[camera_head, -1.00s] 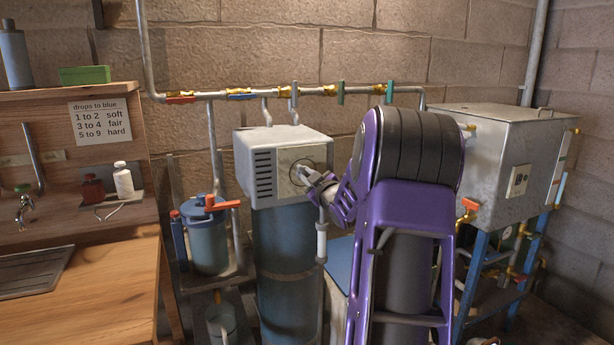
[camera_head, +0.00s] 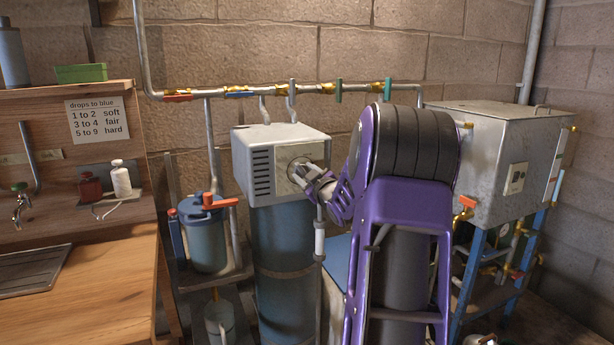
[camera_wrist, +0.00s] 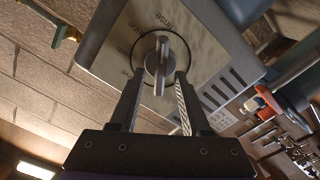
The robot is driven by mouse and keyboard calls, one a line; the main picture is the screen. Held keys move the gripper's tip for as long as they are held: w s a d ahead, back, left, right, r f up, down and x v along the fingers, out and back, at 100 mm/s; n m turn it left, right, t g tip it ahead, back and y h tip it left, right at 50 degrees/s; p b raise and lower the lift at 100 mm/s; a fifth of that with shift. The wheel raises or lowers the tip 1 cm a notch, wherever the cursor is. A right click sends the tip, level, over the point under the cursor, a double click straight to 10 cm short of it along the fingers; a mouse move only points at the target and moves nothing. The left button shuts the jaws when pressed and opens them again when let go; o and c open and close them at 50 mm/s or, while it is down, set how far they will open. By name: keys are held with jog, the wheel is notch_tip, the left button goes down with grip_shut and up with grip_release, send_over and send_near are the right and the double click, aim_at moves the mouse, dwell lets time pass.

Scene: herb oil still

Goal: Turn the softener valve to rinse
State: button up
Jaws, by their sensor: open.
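The softener valve is a grey box head (camera_head: 265,160) on a blue tank (camera_head: 283,250), with a pale dial plate (camera_head: 287,184) on its front. In the wrist view the knob (camera_wrist: 158,62) is a grey bar on a round hub, upright in the picture. Small tilted words ring it on the plate (camera_wrist: 205,35); one near the top looks like "rinse", the others are hard to read. My gripper (camera_wrist: 157,82) is open, one finger on each side of the bar's near end, with gaps showing. In the head view my gripper (camera_head: 314,182) is at the dial and partly hides the knob.
A pipe (camera_head: 220,94) with several coloured valve handles runs along the brick wall behind. A small blue vessel with an orange handle (camera_head: 222,203) stands left. A metal tank (camera_head: 510,150) on a blue frame stands right. A wooden bench (camera_head: 85,275) fills the left.

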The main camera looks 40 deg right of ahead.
jog(key=v, duration=1.7)
jog(key=shift+s+a, duration=0.15)
